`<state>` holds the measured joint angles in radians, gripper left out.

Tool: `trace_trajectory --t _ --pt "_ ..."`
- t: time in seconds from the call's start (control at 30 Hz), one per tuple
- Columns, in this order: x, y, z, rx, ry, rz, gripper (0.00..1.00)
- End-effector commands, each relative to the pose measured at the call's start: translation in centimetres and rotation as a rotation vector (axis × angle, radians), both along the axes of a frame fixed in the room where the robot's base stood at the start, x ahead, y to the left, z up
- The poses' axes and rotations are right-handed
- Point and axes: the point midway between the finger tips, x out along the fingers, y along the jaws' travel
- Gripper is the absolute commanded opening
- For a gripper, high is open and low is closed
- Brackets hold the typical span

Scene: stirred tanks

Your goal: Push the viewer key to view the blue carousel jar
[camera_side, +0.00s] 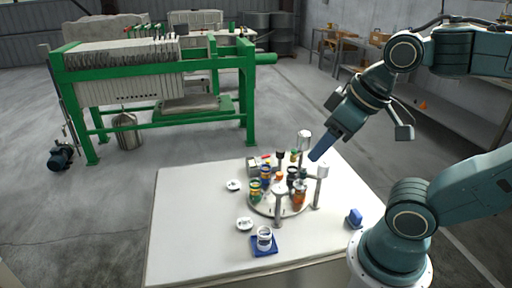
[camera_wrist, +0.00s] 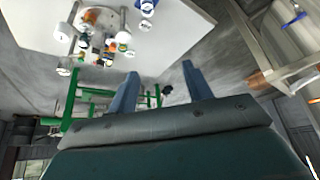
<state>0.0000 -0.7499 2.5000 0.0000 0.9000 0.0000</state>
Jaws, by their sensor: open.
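A round carousel (camera_side: 263,208) stands on the white table and carries several small jars with coloured bands. A jar with a blue band (camera_side: 265,174) is on its left rear side, partly crowded by its neighbours. The carousel jars show small at the upper left of the wrist view, where I cannot pick out the blue one surely. I cannot tell which part is the viewer key; a small grey block (camera_side: 252,167) stands at the carousel's rear left. My gripper (camera_side: 316,155) is open and empty, above the rear right of the carousel; its two blue fingers (camera_wrist: 160,70) are apart in the wrist view.
The table's left side (camera_side: 190,220) is clear.

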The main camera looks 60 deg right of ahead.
Motion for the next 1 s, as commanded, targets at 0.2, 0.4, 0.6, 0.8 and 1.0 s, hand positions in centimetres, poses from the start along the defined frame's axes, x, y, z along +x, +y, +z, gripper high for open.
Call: trace_trajectory --t 0.2,0.4,0.6,0.8,1.0 --pt "0.00 0.00 0.00 0.000 0.000 0.000 0.24" --pt "0.00 0.00 0.00 0.000 0.000 0.000 0.00" --pt "0.00 0.00 0.00 0.000 0.000 0.000 0.00" --pt "0.00 0.00 0.00 0.000 0.000 0.000 0.00" --pt "0.00 0.00 0.00 0.000 0.000 0.000 0.00"
